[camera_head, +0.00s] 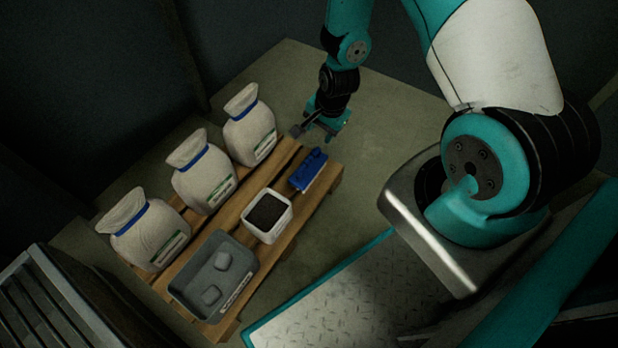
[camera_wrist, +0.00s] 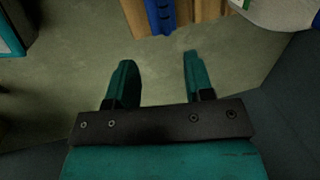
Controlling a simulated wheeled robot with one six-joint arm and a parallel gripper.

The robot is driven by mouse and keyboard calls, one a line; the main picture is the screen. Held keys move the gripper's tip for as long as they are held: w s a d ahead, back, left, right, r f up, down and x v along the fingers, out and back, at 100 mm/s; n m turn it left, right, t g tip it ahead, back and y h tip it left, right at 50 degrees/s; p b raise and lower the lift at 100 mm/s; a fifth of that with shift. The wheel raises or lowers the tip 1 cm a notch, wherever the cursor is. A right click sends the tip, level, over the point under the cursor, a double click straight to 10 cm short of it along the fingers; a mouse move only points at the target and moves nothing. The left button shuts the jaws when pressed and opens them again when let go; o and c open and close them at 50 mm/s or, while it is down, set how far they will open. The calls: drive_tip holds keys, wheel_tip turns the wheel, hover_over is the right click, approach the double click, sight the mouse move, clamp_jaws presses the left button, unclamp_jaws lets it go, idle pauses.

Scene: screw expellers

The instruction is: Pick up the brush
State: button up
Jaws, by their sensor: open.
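The brush (camera_head: 308,170) is a blue block with a pale lower side. It lies at the far right end of the wooden pallet (camera_head: 285,243). In the wrist view only part of the blue brush (camera_wrist: 161,15) shows at the top edge, on the wood. My gripper (camera_head: 318,132) is open and empty, beyond the pallet's far end and apart from the brush. In the wrist view its two teal fingers (camera_wrist: 157,60) are spread over bare floor, with the brush beyond their tips.
White sacks with blue ties (camera_head: 203,173) stand along the pallet's left side. A white tub of dark material (camera_head: 283,227) and a grey bin with pale blocks (camera_head: 183,285) stand nearer. A slatted metal unit (camera_head: 45,300) is at lower left. Floor (camera_head: 385,100) beyond the pallet is clear.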

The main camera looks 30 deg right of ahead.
drive_tip(key=b, duration=0.6)
approach(309, 159)
wheel_tip(309, 159, down, 5)
drive_tip(key=shift+w+a+f, duration=0.1)
drive_tip(key=shift+w+f, duration=0.05)
drive_tip(key=shift+f, duration=0.05)
drive_tip(key=f+b, duration=0.1)
drive_tip(key=w+f+b, duration=0.1)
drive_tip(key=f, duration=0.1)
drive_tip(key=f+b, duration=0.2)
drive_tip(key=shift+w+a+f, duration=0.2)
drive_tip(key=shift+w, duration=0.05)
drive_tip(key=shift+r, duration=0.1)
clamp_jaws()
